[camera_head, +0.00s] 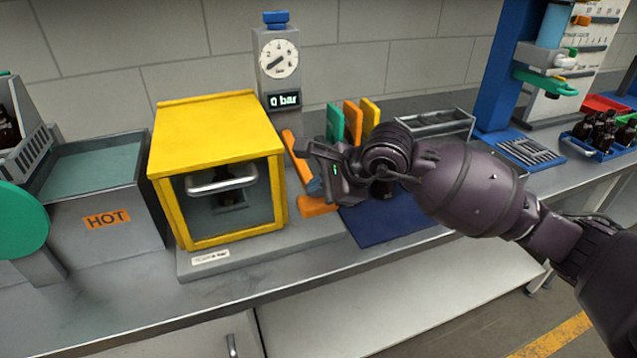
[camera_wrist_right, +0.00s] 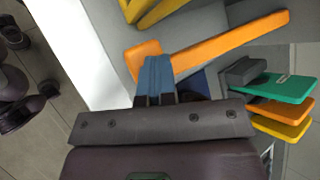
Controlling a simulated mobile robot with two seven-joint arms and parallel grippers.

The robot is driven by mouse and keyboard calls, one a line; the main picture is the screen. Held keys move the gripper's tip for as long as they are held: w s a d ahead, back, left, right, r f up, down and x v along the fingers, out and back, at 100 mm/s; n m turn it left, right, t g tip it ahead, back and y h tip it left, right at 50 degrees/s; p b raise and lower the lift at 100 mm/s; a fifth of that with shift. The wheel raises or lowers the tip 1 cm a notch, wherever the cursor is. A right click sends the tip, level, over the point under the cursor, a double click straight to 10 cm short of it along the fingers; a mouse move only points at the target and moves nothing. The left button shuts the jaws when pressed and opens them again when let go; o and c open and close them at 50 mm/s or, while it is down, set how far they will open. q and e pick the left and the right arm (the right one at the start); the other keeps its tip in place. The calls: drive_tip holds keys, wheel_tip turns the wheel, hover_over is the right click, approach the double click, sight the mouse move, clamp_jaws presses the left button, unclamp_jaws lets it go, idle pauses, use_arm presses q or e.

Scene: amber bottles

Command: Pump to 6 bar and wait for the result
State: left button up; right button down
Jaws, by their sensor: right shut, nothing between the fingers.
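The gauge post (camera_head: 278,75) stands behind the yellow chamber; its round dial (camera_head: 279,58) has a needle, and its display (camera_head: 285,100) reads 0 bar. The yellow chamber (camera_head: 215,125) has its front door closed, with a dark bottle (camera_head: 230,198) dimly visible behind the door handle. An orange lever (camera_head: 293,152) is at the chamber's right side; it also shows in the right wrist view (camera_wrist_right: 235,42). My right gripper (camera_head: 316,186) is at the lever, its blue fingers (camera_wrist_right: 156,75) shut and empty. Whether they touch the lever I cannot tell. My left gripper is out of view.
A bath marked HOT (camera_head: 106,219) stands to the left. Green, orange and yellow upright plates (camera_head: 352,122) stand behind my right wrist, and a blue mat (camera_head: 385,222) lies under it. A metal rack (camera_head: 437,123) and a blue bottle tray (camera_head: 598,150) are further right.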

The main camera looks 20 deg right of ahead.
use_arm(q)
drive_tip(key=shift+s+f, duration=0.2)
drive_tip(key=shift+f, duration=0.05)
use_arm(e)
drive_tip(key=shift+f, duration=0.3)
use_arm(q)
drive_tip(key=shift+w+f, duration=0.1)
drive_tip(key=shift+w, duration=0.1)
use_arm(e)
drive_tip(key=shift+f, duration=0.3)
use_arm(q)
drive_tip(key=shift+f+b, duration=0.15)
drive_tip(key=shift+b, duration=0.2)
use_arm(e)
drive_tip(key=shift+f, duration=0.15)
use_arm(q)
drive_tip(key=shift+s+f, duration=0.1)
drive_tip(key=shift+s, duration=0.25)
use_arm(e)
drive_tip(key=shift+r+p, duration=0.75)
drive_tip(key=shift+r, duration=0.85)
drive_tip(key=shift+r+p, duration=0.35)
drive_tip(key=shift+r, duration=0.5)
drive_tip(key=shift+r+p, duration=0.3)
drive_tip(key=shift+r, duration=0.45)
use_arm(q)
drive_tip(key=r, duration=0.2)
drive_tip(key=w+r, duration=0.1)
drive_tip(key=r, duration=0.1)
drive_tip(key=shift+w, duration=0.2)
